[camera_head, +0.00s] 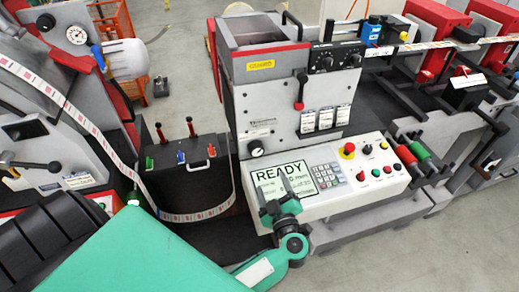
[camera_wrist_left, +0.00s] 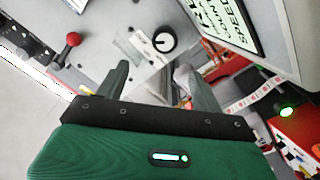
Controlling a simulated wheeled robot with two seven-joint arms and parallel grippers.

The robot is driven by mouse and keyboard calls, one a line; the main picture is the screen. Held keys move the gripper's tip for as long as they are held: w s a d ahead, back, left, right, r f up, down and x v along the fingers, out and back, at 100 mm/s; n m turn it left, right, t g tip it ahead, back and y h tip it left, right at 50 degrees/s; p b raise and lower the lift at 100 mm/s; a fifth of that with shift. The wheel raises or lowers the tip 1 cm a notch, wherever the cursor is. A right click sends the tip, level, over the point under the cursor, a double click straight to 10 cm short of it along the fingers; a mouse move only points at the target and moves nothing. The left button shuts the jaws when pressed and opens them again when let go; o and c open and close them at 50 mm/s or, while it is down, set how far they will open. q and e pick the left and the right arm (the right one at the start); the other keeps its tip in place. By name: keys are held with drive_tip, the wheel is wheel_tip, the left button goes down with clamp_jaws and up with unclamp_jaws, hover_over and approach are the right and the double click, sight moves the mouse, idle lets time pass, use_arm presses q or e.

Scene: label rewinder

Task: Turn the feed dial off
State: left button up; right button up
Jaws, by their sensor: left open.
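A round black dial with a white mark (camera_head: 257,148) sits on the grey front face of the machine, left of the display; I take it to be the feed dial, though its label is unreadable. In the left wrist view the dial (camera_wrist_left: 164,40) shows beyond the fingertips, with its white mark visible. My left gripper (camera_head: 278,202) is in front of the display, below and right of the dial. In the left wrist view its two fingers (camera_wrist_left: 155,75) are spread, empty, and apart from the dial. My right gripper is not in view.
A display (camera_head: 285,182) reading READY and a keypad (camera_head: 329,176) lie right of the dial. A red-knobbed lever (camera_head: 300,92) hangs above. A red-capped button (camera_head: 348,149) and smaller knobs sit on the control panel. A label web (camera_head: 200,215) runs at lower left.

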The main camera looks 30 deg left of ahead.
sight(257, 152)
use_arm(q)
drive_tip(key=shift+s+a, duration=0.15)
drive_tip(key=shift+a+r+g, duration=0.1)
drive_tip(key=shift+a+g, duration=0.05)
drive_tip(key=shift+g, duration=0.15)
drive_tip(key=p+x, duration=0.1)
drive_tip(key=x, duration=0.1)
drive_tip(key=p+x, duration=0.1)
drive_tip(key=x, duration=0.1)
drive_tip(key=shift+r, duration=0.2)
drive_tip(key=p+x, duration=0.2)
drive_tip(key=x, duration=0.6)
drive_tip(key=shift+f, duration=0.1)
drive_tip(key=shift+w+a+f+p, duration=0.15)
drive_tip(key=shift+w+a+p, duration=0.2)
drive_tip(key=shift+w+a, duration=0.15)
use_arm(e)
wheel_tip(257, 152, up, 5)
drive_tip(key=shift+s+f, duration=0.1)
use_arm(q)
drive_tip(key=shift+s, duration=0.1)
